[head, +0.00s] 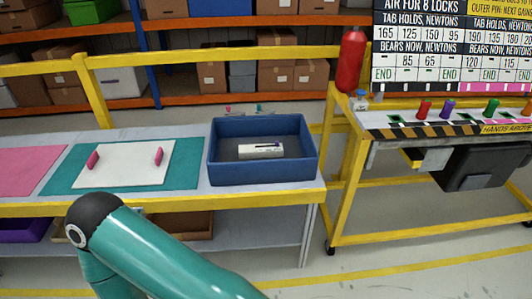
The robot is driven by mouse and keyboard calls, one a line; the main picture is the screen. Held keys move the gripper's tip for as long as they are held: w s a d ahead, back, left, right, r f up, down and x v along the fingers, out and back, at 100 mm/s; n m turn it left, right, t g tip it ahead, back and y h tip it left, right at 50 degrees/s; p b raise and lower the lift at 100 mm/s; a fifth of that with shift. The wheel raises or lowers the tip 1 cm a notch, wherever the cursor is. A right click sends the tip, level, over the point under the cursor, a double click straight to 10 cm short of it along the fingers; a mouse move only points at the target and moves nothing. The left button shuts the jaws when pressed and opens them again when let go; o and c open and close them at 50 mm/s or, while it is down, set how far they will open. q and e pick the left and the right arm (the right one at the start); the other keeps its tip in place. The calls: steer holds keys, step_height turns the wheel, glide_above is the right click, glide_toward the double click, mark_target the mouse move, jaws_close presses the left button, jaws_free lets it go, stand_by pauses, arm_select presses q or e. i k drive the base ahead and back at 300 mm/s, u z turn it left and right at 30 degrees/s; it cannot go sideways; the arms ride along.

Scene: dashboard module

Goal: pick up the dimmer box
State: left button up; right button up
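A small white box (261,151) with a dark marking lies inside a blue bin (262,175) on the workbench. It is the likeliest dimmer box, but its label is too small to read. It lies flat on the bin's dark floor, apart from the walls. One of my teal arms, with a black joint, crosses the lower left in front of the bench. Its gripper does not show. Neither gripper is in view, and nothing is seen touching the white box.
A white board (125,165) with two pink handles lies on a teal mat (62,180), left of the bin. A yellow rail runs along the bench front. A yellow-framed cart (345,200) with colored knobs and a red cylinder (350,60) stands right. Floor between is clear.

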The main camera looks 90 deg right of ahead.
mark_target(249, 152)
steer(key=z, duration=0.15)
steer(key=k, duration=1.05)
steer(key=z, duration=1.5)
steer(key=i, duration=1.05)
steer(key=z, duration=0.05)
